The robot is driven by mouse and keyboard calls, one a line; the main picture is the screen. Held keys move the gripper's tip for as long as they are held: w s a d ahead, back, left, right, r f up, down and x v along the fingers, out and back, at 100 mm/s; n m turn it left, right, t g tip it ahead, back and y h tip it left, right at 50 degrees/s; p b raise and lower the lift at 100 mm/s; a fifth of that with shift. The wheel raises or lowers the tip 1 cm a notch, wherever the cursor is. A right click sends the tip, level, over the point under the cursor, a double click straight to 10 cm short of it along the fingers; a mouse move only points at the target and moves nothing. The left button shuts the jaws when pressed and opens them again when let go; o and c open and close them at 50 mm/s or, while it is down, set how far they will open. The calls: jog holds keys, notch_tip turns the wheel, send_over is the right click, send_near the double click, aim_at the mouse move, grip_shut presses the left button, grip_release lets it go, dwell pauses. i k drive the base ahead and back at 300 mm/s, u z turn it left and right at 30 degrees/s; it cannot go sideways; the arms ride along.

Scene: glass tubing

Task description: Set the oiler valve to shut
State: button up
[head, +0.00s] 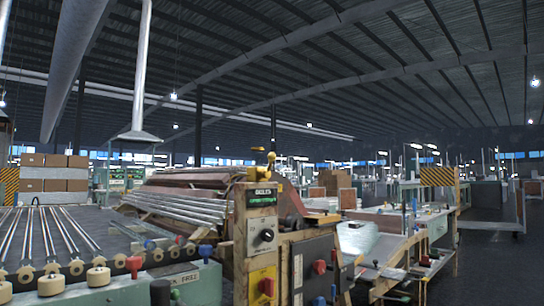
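An upright control post (240,262) stands near the middle of the head view. A small dark sign (263,196) with green lettering sits near its top; its words are too small to read surely. Below it are a black rotary knob (266,235) on a white plate and a red knob (267,286) on a yellow plate. A yellow, brass-like fitting (271,160) stands above the post. I cannot tell which of these is the oiler valve, or its setting. My gripper is not in view.
Glass tubes (185,207) lie on a sloped rack behind the post. A green machine (190,284) with rollers and red and blue knobs fills the lower left. More dark panels (318,268) with knobs stand right of the post. A long worktable (395,245) extends at right, with open floor beyond.

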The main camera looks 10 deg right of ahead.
aim_at(271, 156)
jog(key=u, duration=0.15)
jog(key=k, duration=0.1)
jog(key=z, duration=1.2)
jog(key=i, duration=0.95)
jog(key=u, duration=1.7)
